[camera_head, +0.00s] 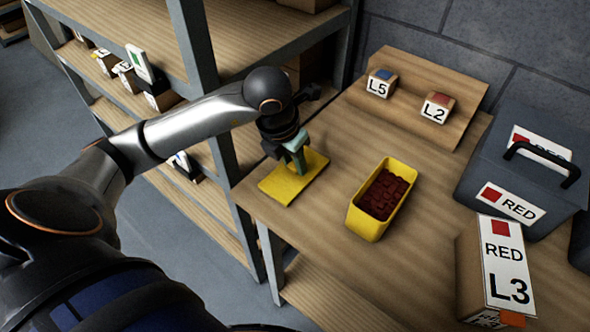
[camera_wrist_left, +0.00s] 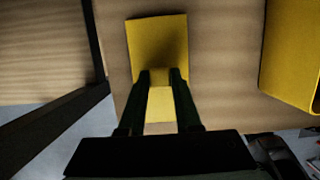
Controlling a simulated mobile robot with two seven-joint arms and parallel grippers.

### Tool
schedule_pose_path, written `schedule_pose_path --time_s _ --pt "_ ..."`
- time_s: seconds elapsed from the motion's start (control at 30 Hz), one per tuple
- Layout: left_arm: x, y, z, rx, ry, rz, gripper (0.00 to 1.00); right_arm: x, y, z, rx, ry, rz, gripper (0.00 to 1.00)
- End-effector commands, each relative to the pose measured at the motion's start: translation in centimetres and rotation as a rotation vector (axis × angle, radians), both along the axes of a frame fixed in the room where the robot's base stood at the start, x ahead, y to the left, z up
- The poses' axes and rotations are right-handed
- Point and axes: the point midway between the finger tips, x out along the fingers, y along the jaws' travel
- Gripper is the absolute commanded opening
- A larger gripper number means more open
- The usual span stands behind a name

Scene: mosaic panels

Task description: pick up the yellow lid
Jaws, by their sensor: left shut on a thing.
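The yellow lid (camera_head: 277,186) is a flat panel at the left end of the wooden table, left of the yellow bin. My left gripper (camera_head: 300,168) comes down over it from above, its fingers shut on the lid's raised middle part. The left wrist view also shows the lid (camera_wrist_left: 158,38), with the two dark fingertips (camera_wrist_left: 160,78) on either side of a small yellow block at its middle. I cannot tell whether the lid is touching the table. My right gripper is not in view.
An open yellow bin (camera_head: 356,222) holding dark red pieces stands right of the lid. A box marked RED L3 (camera_head: 470,265) and a grey case marked RED (camera_head: 480,160) stand farther right. Small boxes L5 (camera_head: 389,92) and L2 (camera_head: 428,117) sit at the back. Shelving posts (camera_head: 193,45) rise on the left.

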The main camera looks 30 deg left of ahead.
Motion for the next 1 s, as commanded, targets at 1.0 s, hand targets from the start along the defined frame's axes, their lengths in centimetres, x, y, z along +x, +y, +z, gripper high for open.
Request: schedule_pose_path --time_s 1.0 --pt "-0.3 -0.2 4.1 -0.001 -0.009 -0.003 0.0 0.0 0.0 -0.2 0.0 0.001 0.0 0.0"
